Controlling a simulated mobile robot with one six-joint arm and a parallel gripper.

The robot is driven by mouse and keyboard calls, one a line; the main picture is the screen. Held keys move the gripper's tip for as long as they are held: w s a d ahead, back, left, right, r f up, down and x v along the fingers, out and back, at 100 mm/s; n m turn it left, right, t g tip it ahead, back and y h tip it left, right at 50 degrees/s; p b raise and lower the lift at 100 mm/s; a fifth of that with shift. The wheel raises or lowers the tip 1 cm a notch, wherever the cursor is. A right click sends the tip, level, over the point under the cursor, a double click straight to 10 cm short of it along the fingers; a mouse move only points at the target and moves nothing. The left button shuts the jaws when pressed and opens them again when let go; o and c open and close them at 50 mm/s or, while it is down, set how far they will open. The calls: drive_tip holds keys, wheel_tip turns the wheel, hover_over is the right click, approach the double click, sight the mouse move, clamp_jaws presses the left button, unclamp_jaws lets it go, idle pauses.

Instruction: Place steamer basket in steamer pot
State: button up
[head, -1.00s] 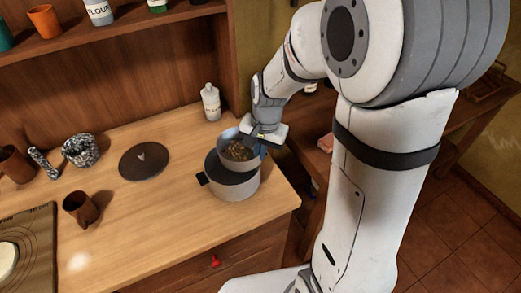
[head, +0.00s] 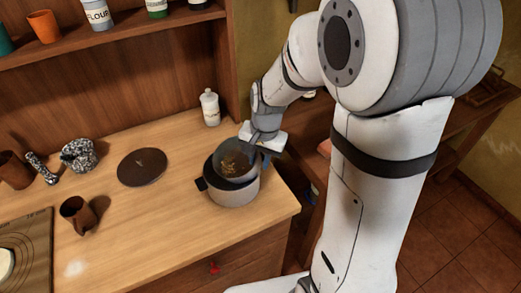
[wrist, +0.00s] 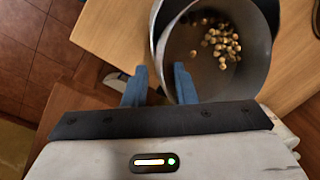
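The grey steamer basket (head: 237,158) holds small round tan pieces, which also show in the wrist view (wrist: 205,65). It sits in the mouth of the grey steamer pot (head: 233,190), with its far side standing above the pot's rim. Whether it is fully seated I cannot tell. My gripper (wrist: 159,86) is at the basket's far right edge in the head view. Its two blue fingers stand apart in the wrist view, one outside the basket wall and one inside. The gripper's fingertips are mostly hidden in the head view.
A dark round lid (head: 142,167) lies left of the pot. A white bottle (head: 210,107) stands behind it. A brown cup (head: 78,213), a speckled mortar (head: 80,155) and a board (head: 30,245) are further left. The counter's right edge is close to the pot.

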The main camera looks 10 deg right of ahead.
drive_tip(key=shift+r+p, duration=0.35)
drive_tip(key=shift+r, duration=0.2)
wheel_tip(320, 180, up, 12)
drive_tip(key=d, duration=0.1)
drive_tip(key=s+d+n+t, duration=0.1)
drive_tip(key=s+d+n, duration=0.1)
drive_tip(key=s, duration=0.5)
drive_tip(key=s+d+f+n+t+h, duration=0.1)
drive_tip(key=s+d+n, duration=0.1)
drive_tip(key=s+n, duration=0.2)
drive_tip(key=s, duration=0.3)
drive_tip(key=shift+s+t+b, duration=0.2)
drive_tip(key=shift+t+b, duration=0.1)
drive_tip(key=shift+b, duration=0.1)
drive_tip(key=shift+o, duration=0.2)
drive_tip(key=shift+f, duration=0.1)
